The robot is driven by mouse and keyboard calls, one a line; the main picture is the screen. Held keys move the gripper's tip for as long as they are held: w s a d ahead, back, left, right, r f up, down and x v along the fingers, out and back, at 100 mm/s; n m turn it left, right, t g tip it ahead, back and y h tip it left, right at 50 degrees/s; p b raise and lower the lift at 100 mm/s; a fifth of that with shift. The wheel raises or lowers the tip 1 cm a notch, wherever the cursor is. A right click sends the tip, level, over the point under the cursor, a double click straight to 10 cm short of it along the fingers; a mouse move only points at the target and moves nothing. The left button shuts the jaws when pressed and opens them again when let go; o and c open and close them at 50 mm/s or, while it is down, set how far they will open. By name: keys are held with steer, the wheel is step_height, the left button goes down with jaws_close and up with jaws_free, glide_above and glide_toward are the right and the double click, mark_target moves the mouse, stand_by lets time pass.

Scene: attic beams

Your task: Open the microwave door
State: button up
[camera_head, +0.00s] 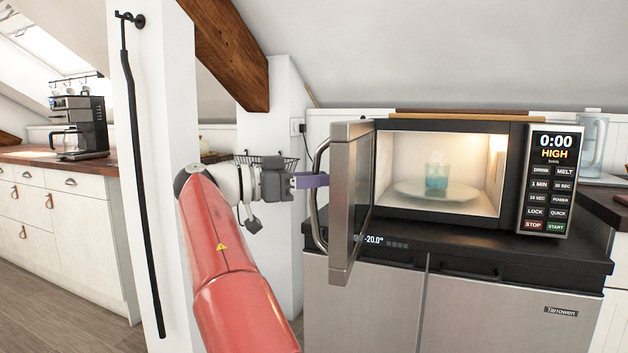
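The microwave (452,120) stands on top of a low fridge. Its door (350,200) is swung wide open toward me on the left side, and the lit inside shows. A curved metal handle (316,200) runs along the door's outer edge. A glass of blue liquid (437,177) stands on the turntable plate (410,191) inside. My gripper (312,181) is left of the door, with its purple fingers pointing right at the handle. The fingertips overlap the handle in the picture. I cannot tell whether they are closed on it or only touch it.
The dark-topped fridge (500,305) fills the lower right. A white post (284,140) stands behind my gripper, and a nearer white post (165,150) carries a black rod. A coffee maker (80,127) is on the left counter. A clear jug (592,140) stands at the far right.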

steer(key=shift+o, duration=0.9)
steer(key=p+v, duration=0.2)
steer(key=v, duration=0.5)
steer(key=shift+a, duration=0.35)
steer(key=shift+s+f, duration=0.1)
steer(key=shift+s, duration=0.05)
